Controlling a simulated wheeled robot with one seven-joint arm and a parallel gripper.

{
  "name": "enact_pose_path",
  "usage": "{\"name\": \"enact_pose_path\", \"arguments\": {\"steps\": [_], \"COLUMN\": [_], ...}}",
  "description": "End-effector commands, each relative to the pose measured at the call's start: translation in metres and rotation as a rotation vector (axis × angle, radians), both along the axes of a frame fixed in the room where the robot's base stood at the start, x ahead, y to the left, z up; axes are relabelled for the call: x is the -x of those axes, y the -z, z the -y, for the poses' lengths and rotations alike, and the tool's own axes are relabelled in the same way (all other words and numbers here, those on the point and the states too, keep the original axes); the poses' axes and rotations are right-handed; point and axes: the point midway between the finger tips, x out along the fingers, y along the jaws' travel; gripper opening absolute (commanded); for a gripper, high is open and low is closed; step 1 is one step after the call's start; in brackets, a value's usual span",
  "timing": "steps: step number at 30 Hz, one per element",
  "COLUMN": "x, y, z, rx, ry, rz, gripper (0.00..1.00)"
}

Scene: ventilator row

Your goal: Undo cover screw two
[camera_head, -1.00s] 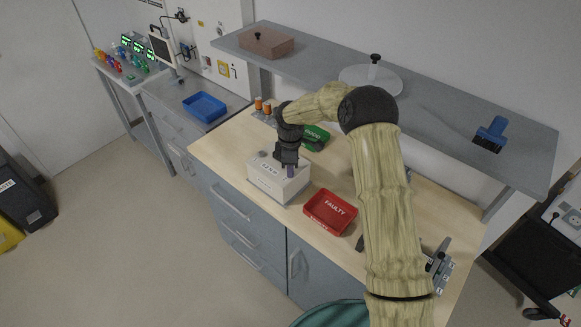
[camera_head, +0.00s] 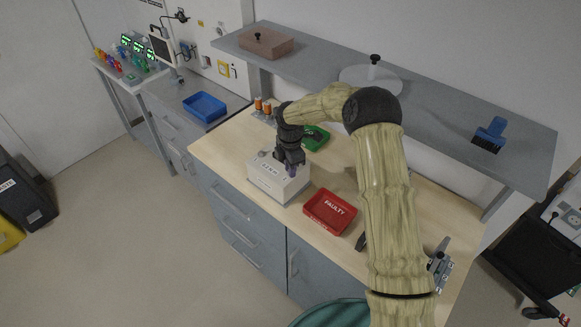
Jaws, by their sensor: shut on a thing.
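A white box (camera_head: 266,181) with dark lettering on its front stands on the wooden bench near its front edge. A small grey knob (camera_head: 263,154) sits at the left of its top. My gripper (camera_head: 291,167) points down over the right part of the top. It is shut on a small purple piece (camera_head: 292,173) at the box top. The jaws hide much of this piece, and I cannot tell its exact shape or whether it is lifted off the box. The screw's threads and hole are not visible.
A red tray (camera_head: 331,211) marked FAULTY lies right of the box, and a green tray (camera_head: 316,138) lies behind my gripper. Orange-topped containers (camera_head: 262,106) stand at the bench's back left. A grey shelf (camera_head: 430,101) hangs above. My arm hides part of the bench at right.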

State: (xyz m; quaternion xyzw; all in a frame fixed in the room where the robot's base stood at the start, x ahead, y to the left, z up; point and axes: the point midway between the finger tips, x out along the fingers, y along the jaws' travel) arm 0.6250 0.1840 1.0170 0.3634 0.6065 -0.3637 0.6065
Motion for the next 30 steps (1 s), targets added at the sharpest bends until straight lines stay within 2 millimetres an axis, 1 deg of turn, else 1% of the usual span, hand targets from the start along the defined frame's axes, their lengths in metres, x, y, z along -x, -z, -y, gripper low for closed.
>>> {"name": "enact_pose_path", "arguments": {"steps": [5, 6, 8, 9, 17, 20, 23, 26, 30], "x": [0.0, 0.0, 0.0, 0.0, 0.0, 0.0, -0.001, -0.001, -0.001], "y": [0.0, 0.0, 0.0, 0.0, 0.0, -0.004, -0.013, -0.028, -0.055], "z": [0.0, 0.0, 0.0, 0.0, 0.0, 0.0, 0.0, 0.0, 0.0], "rx": [0.0, 0.0, 0.0, 0.0, 0.0, 0.0, -0.001, -0.001, -0.001], "ry": [0.001, 0.001, 0.002, 0.002, 0.002, 0.003, 0.003, 0.003, 0.002], "rz": [0.0, 0.0, 0.0, 0.0, 0.0, 0.001, 0.003, 0.005, 0.005], "gripper": [0.0, 0.26, 0.37, 0.4, 0.4, 0.4, 0.4, 0.4, 0.4]}}
